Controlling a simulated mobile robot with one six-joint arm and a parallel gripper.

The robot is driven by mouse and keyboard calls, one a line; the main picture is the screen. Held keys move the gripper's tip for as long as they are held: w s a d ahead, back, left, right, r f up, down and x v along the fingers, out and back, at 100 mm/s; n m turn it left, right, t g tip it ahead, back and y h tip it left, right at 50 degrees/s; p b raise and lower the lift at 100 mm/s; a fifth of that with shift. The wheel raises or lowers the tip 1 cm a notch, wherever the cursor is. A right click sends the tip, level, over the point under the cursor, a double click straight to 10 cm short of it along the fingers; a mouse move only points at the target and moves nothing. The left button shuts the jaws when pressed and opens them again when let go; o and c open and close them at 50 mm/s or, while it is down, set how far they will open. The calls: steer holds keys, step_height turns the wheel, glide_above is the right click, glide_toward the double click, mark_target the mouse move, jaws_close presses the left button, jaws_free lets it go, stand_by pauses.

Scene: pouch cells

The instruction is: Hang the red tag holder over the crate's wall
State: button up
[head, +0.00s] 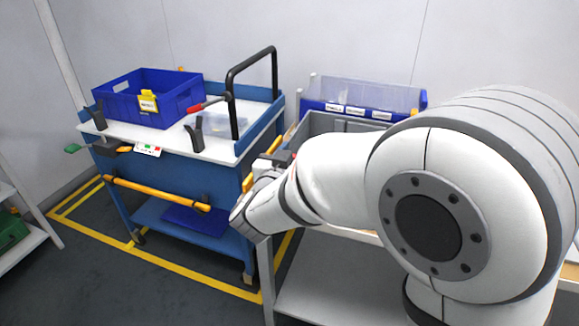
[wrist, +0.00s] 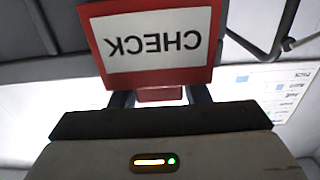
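The red tag holder (wrist: 150,45) fills the top middle of the wrist view, with a white card reading CHECK upside down. My gripper (wrist: 160,94) is shut on its red lower part, one finger on each side. In the head view my gripper (head: 283,157) is at the near right corner of the cart, just left of the grey crate, and my arm hides most of the holder. The grey crate (head: 312,124) stands open on the bench, partly behind my arm. A blue crate (head: 180,105) stands on the cart with a yellow tag on its front wall.
The blue cart (head: 215,148) has a black push handle (head: 232,95), a red-handled tool (head: 206,104) and black uprights on top. A blue bin with a clear front (head: 365,95) stands behind the grey crate. Floor with yellow lines is clear at left.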

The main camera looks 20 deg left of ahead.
steer(key=c, duration=0.6)
